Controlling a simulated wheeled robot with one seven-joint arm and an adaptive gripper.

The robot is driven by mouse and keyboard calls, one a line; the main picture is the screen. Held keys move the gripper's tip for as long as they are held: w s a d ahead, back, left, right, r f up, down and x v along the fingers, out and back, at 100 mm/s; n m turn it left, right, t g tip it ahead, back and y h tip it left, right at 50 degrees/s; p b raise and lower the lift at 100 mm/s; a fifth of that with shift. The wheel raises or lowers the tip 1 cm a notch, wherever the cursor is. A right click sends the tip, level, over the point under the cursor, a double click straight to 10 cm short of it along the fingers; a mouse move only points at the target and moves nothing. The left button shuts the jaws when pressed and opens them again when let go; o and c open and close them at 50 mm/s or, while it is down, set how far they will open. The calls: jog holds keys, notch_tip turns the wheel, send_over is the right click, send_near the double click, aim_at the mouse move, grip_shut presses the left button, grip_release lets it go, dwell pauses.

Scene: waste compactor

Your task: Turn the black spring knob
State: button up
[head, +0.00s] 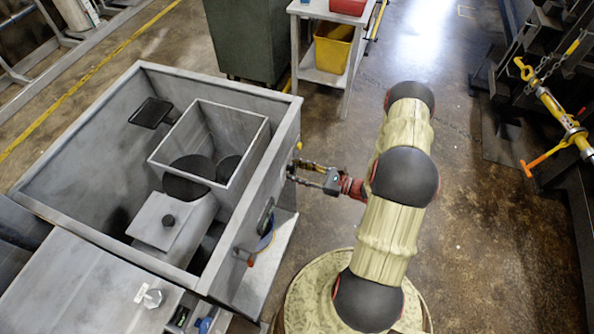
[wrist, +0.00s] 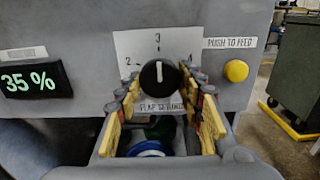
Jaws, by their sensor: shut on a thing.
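The black spring knob (wrist: 158,75) is on a white dial card (wrist: 140,45) on the grey machine front in the wrist view. Its white pointer line stands about upright, toward the 3, with 2 and 4 to the sides. My gripper (wrist: 160,88) has its yellow-padded fingers on the left and right of the knob, shut on it. In the head view my gripper (head: 294,172) reaches left to the outer wall of the grey machine (head: 275,185). The knob itself is hidden there.
A yellow button (wrist: 236,71) marked "PUSH TO FEED" is right of the knob. A display (wrist: 32,80) reading 35 % is at left. A grey ledge (head: 268,280) juts out below the panel.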

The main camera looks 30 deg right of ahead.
jog(key=shift+m, duration=0.3)
jog(key=m+p, duration=0.1)
jog(key=m, duration=0.3)
jog(key=shift+m+p, duration=0.4)
jog(key=shift+m, duration=1.6)
jog(key=o, duration=1.1)
jog(key=shift+o, duration=0.2)
jog(key=shift+s, duration=0.1)
jog(key=v, duration=1.2)
